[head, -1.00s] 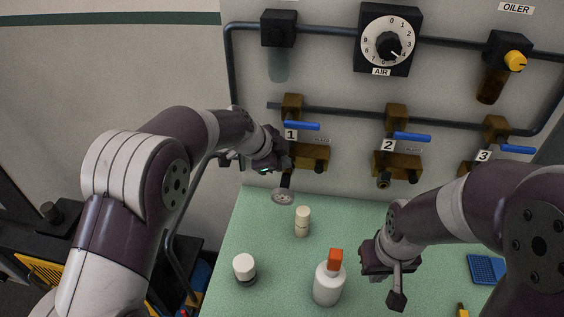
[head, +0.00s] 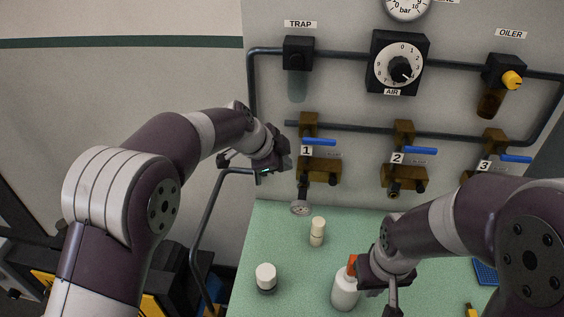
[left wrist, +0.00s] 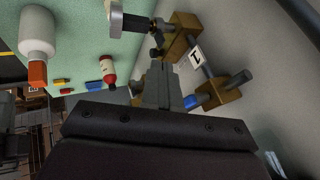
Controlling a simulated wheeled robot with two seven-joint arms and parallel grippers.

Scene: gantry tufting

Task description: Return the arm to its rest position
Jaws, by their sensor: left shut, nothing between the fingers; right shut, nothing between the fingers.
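My left gripper (head: 266,176) is in the air left of the valve marked 1 (head: 320,169), apart from it in the head view. Its shut fingers also show in the left wrist view (left wrist: 163,88), with nothing between them. My right gripper (head: 393,298) hangs over the green bench, pointing down and shut, in front of part of the white bottle with the orange cap (head: 344,291). A round metal disc (head: 300,208) hangs on a fitting below valve 1.
The panel carries valves 2 (head: 404,174) and 3, the air dial (head: 399,66), a trap (head: 297,58) and an oiler (head: 505,73). A cream bottle (head: 317,231) and a white-capped jar (head: 266,277) stand on the bench (head: 290,250). The wall to the left is clear.

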